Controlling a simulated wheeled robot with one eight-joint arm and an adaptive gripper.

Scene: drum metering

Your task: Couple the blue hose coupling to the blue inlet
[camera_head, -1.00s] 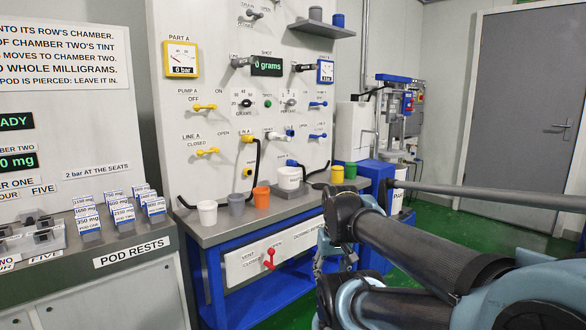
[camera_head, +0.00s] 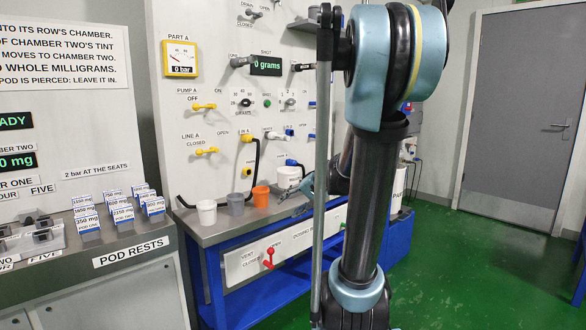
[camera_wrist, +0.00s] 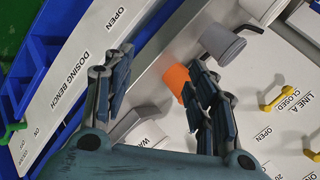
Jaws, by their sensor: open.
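A blue fitting, seemingly the blue hose coupling (camera_head: 291,162), sits low on the panel just above the white pot, with a dark hose running behind my arm. Another small blue and white fitting, seemingly the blue inlet (camera_head: 289,132), is on the panel above it; I cannot tell the two for certain at this size. My gripper (camera_head: 292,196) is over the bench front, beside the orange cup and below both blue fittings. In the wrist view my gripper (camera_wrist: 158,100) has its fingers spread and empty, with the orange cup partly behind one finger. Neither blue fitting is identifiable there.
White, grey and orange (camera_head: 261,196) cups stand along the bench, with the white pot (camera_head: 289,177) behind. A yellow fitting (camera_head: 247,139) with a black hose is to the left. Yellow valve handles (camera_head: 206,150) project from the panel. My arm hides the bench's right part.

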